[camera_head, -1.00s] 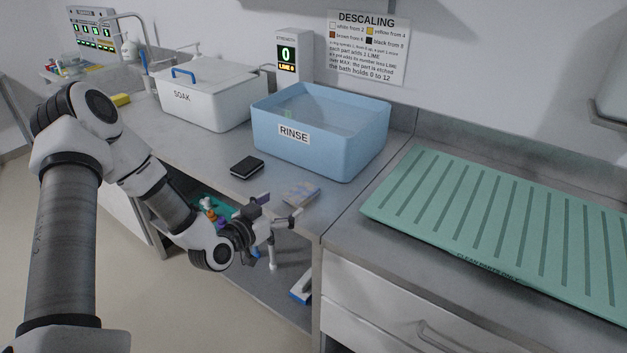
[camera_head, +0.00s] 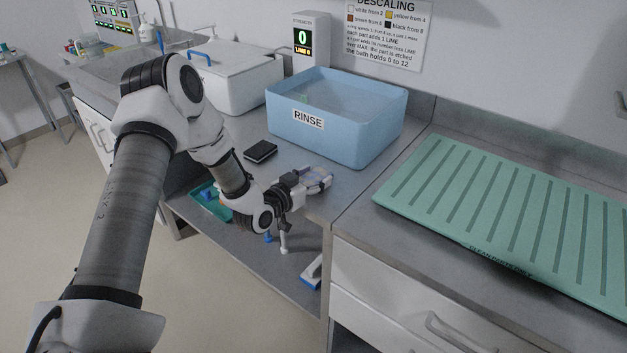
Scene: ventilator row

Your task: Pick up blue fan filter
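A small flat piece with tan and bluish-grey patches (camera_head: 314,174) lies on the counter in front of the rinse tub; it may be the blue fan filter, but it is small and partly covered. My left gripper (camera_head: 318,180) is low over the counter edge, its fingers spread at this piece and partly hiding it. It looks open; I cannot make out whether the fingers touch the piece. My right gripper is not in view.
A blue RINSE tub (camera_head: 336,125) stands just behind the piece. A black box (camera_head: 260,151) lies to its left. A white lidded tub (camera_head: 237,82) is farther back. A green ribbed mat (camera_head: 510,220) covers the right counter. Below is a shelf with several items.

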